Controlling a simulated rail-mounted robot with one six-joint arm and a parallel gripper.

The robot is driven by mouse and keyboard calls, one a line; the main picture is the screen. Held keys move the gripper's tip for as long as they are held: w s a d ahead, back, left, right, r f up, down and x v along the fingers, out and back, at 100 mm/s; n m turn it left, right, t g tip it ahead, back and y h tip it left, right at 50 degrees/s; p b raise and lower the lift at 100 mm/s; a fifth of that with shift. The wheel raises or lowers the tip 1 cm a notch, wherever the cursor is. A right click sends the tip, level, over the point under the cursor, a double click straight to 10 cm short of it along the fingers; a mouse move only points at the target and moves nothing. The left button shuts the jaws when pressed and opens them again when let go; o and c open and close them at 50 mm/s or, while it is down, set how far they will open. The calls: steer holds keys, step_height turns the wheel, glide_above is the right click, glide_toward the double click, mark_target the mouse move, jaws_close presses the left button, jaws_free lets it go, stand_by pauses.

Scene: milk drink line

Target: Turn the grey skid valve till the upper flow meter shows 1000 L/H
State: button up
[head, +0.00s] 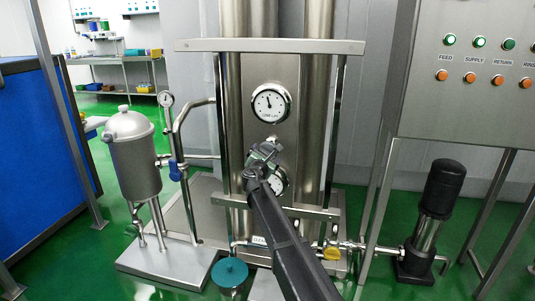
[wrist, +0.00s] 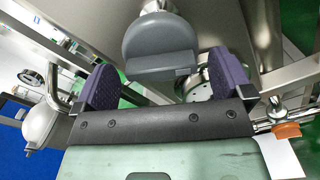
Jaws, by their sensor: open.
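The upper flow meter (head: 270,103) is a round white dial on the steel panel. Its needle points nearly straight up; the figures are too small to read. My gripper (head: 264,151) is in front of the panel, just below this dial. In the wrist view my gripper (wrist: 166,84) has its two dark purple fingers apart. A grey rounded handle with a flat bar (wrist: 160,40), seemingly the grey skid valve, shows between and beyond the fingertips, with gaps at both sides. In the head view my gripper largely hides this spot.
A lower dial (head: 279,184) is partly hidden behind my gripper. A yellow-handled valve (head: 332,254) sits on the low pipe at right. A blue-handled valve (head: 175,170) and a steel vessel (head: 135,165) stand left. A black-topped pump (head: 443,190) stands right. Steel crossbars (head: 320,47) frame the panel.

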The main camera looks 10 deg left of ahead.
mark_target(267, 152)
steer(key=w, duration=0.3)
steer(key=shift+w+d, duration=0.2)
steer(key=shift+w, duration=0.05)
steer(key=c, duration=0.7)
steer(key=m, duration=0.3)
steer(key=shift+s+m, duration=0.1)
steer(key=shift+m, duration=0.3)
steer(key=o, duration=0.7)
steer(key=s+a, duration=0.1)
steer(key=s, duration=0.9)
steer(key=shift+s+a, duration=0.2)
steer(key=shift+s, duration=0.15)
